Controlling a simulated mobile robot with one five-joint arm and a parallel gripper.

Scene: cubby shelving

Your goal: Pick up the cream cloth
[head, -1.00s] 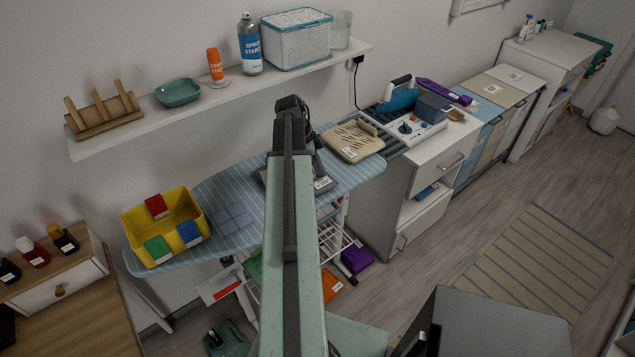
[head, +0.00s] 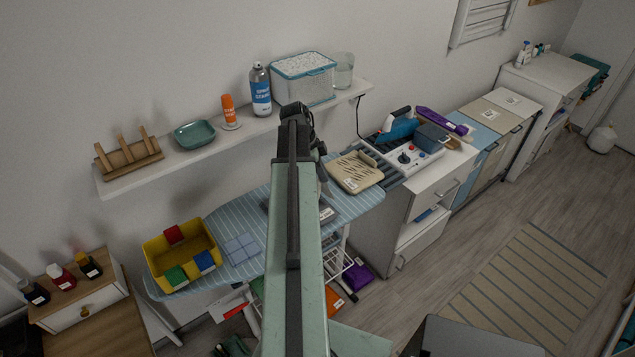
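I see no plain cream cloth that I can be sure of. A cream, flat item with dark slots or stripes (head: 356,172) lies at the right end of the blue striped ironing board (head: 222,215); I cannot tell whether it is cloth or a rigid tray. A folded pale blue checked cloth (head: 242,249) lies on the board, right of the yellow bin. My arm reaches up the middle of the view and hides part of the board. My gripper is not clearly visible beyond the dark wrist end.
A yellow bin (head: 151,252) with coloured blocks stands on the board's left end. A wall shelf (head: 190,161) above holds a rack, a teal dish, bottles and a lidded basket. White drawers (head: 432,190) stand right of the board. The floor around the striped rug (head: 525,290) is open.

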